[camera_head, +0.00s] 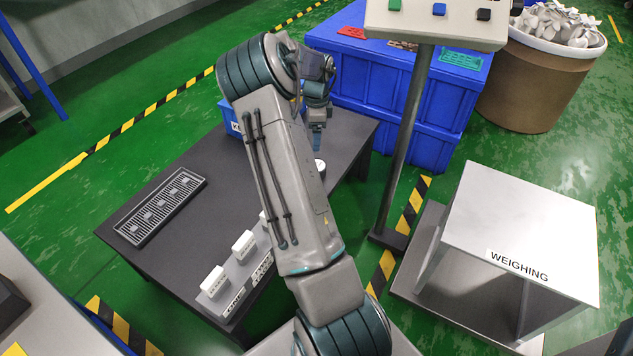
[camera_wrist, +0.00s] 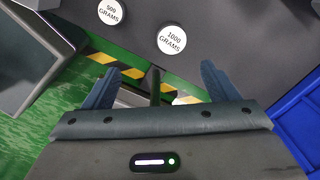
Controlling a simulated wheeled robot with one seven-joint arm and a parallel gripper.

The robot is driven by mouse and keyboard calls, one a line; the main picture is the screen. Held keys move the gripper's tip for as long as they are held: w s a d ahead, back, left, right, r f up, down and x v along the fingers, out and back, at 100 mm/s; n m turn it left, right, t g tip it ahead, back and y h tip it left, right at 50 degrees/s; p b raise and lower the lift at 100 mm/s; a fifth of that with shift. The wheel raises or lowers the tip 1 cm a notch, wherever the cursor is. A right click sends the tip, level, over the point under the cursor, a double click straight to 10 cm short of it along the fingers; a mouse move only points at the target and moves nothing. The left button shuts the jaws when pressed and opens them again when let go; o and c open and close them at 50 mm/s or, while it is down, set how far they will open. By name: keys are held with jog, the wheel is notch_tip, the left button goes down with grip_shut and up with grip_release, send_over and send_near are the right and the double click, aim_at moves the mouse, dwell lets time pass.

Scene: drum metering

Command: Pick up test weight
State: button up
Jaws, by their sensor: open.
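Two test weights with round white labelled tops stand on the dark table (camera_head: 120,210) in the wrist view. One reads 500 GRAMS (camera_wrist: 112,12) and the other reads 1000 GRAMS (camera_wrist: 171,40). In the head view one white round top (camera_head: 319,165) shows just right of my arm; its label is too small to read there. My gripper (camera_wrist: 160,68) is open, with nothing between its two blue fingers. In the wrist view both weights lie beyond the fingertips, apart from them. In the head view my gripper (camera_head: 316,140) points down near the table's far right end.
A slotted tray (camera_head: 160,207) and a labelled block with white pieces (camera_head: 225,285) are on the table. A small blue bin (camera_head: 231,119) stands behind my arm. A control post (camera_head: 408,130), blue crates (camera_head: 400,85) and the weighing stand (camera_head: 525,225) are to the right.

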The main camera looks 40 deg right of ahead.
jog(key=shift+m, duration=0.5)
jog(key=f+b, duration=0.1)
jog(key=f, duration=0.3)
jog(key=d+f+b, duration=0.1)
jog(key=f, duration=0.3)
jog(key=d+f+b, duration=0.1)
jog(key=f+b, duration=0.1)
jog(key=f, duration=0.2)
jog(key=shift+w+f, duration=0.15)
jog(key=shift+w, duration=0.1)
jog(key=f+b, duration=0.1)
jog(key=f, duration=0.1)
jog(key=w+f+b, duration=0.1)
jog(key=f+b, duration=0.1)
jog(key=f, duration=0.1)
jog(key=shift+a, duration=0.2)
jog(key=shift+w+r, duration=0.1)
jog(key=shift+r, duration=0.05)
grip_shut()
